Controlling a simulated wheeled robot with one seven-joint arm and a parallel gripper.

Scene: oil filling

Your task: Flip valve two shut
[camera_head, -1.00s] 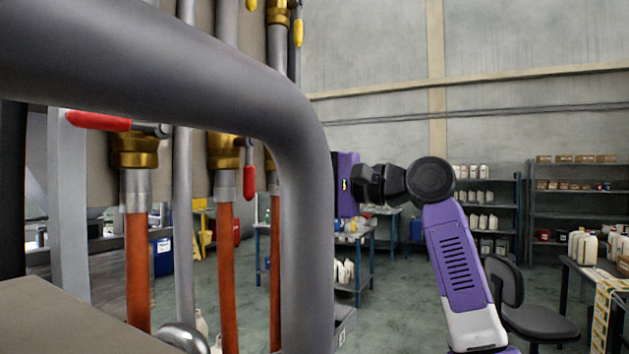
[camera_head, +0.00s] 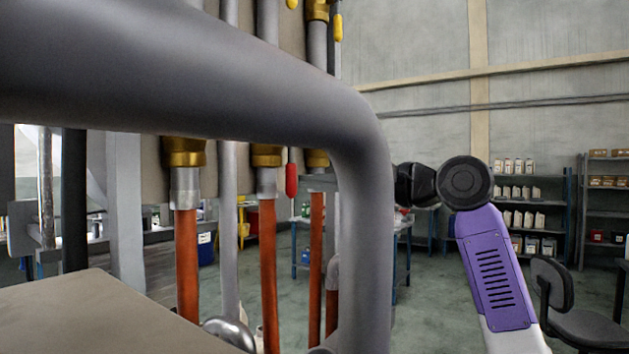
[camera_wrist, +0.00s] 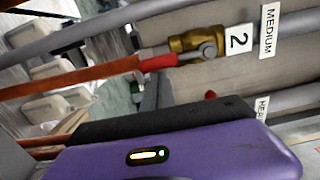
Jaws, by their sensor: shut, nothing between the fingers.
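Valve two (camera_wrist: 195,46) is a brass valve beside a white "2" label (camera_wrist: 239,40) in the wrist view. Its red lever (camera_wrist: 158,62) lies along the line of the pipe and orange hose. My gripper (camera_wrist: 165,118) shows at the bottom of the wrist view as a purple body with a dark edge. It is shut and empty, apart from the lever in the picture. In the head view my gripper is hidden behind the thick grey pipe. A red lever (camera_head: 291,178) hangs down there beside the middle brass fitting (camera_head: 266,155); I cannot read its number.
The thick grey bent pipe (camera_head: 365,230) crosses the near foreground of the head view. Orange hoses (camera_head: 187,265) hang below the fittings. A "MEDIUM" label (camera_wrist: 268,30) sits by valve two. Shelves (camera_head: 605,210) and a chair (camera_head: 575,305) stand behind on the right.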

